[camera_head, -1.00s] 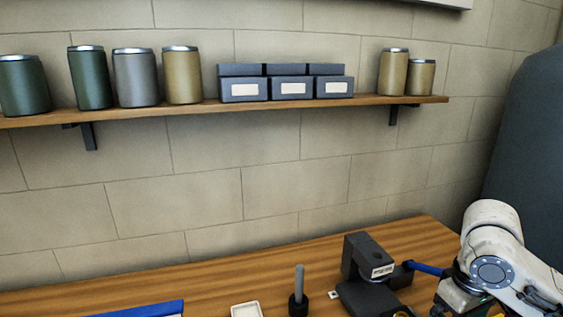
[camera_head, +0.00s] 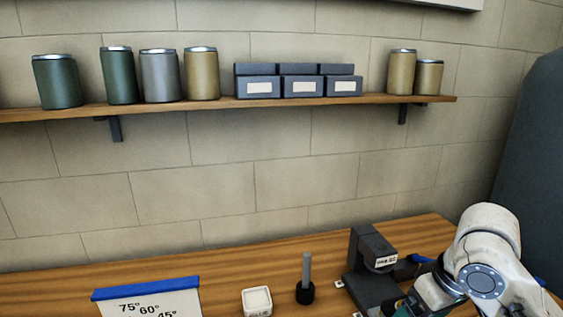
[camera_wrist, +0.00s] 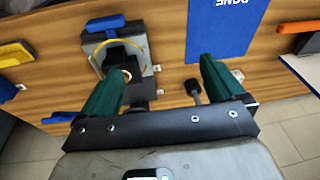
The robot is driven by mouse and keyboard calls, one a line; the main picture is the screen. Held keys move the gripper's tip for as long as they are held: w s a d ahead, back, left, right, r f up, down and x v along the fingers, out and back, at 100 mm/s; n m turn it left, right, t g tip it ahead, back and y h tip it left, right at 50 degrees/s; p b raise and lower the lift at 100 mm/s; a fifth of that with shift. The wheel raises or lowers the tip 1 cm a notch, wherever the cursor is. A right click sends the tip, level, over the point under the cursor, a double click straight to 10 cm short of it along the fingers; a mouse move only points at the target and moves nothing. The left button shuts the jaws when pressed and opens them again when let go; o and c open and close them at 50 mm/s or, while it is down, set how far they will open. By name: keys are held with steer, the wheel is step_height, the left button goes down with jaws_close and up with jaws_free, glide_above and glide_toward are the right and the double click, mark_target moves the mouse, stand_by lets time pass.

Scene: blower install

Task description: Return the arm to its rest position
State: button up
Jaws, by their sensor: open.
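My white arm comes in from the lower right of the head view, its wrist low over the bench and close in front of a dark machine (camera_head: 372,262). My gripper (camera_wrist: 163,66) shows in the wrist view with its two green fingers spread apart and nothing between them. Below the fingers are the bench top and a grey block with a dark fixture and a blue handle (camera_wrist: 104,24). The left finger overlaps that fixture in the picture; I cannot tell whether they touch. The fingertips are cut off or hidden in the head view.
On the wooden bench (camera_head: 225,270) stand an upright grey rod in a black base (camera_head: 305,290), a small white tray (camera_head: 257,301) and a blue-edged angle sign (camera_head: 150,301). A shelf (camera_head: 215,106) with canisters and boxes runs along the wall. The air above the bench's middle is clear.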

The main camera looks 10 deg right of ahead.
steer(key=w+a+f+t+y, duration=0.1)
steer(key=w+a+t+y, duration=0.15)
steer(key=a, duration=0.65)
steer(key=s+a+f+m, duration=0.2)
steer(key=s+a+f, duration=0.3)
steer(key=f, duration=0.4)
steer(key=s+d+f+g+h, duration=0.2)
steer(key=s+d+f, duration=0.2)
steer(key=s+f, duration=0.3)
steer(key=s+d+f+g+h, duration=0.2)
steer(key=s+d+f, duration=0.2)
steer(key=s, duration=1.1)
step_height(320, 180, down, 3)
steer(key=shift+s+d+f, duration=0.2)
steer(key=shift+s, duration=0.2)
steer(key=shift+o, duration=0.3)
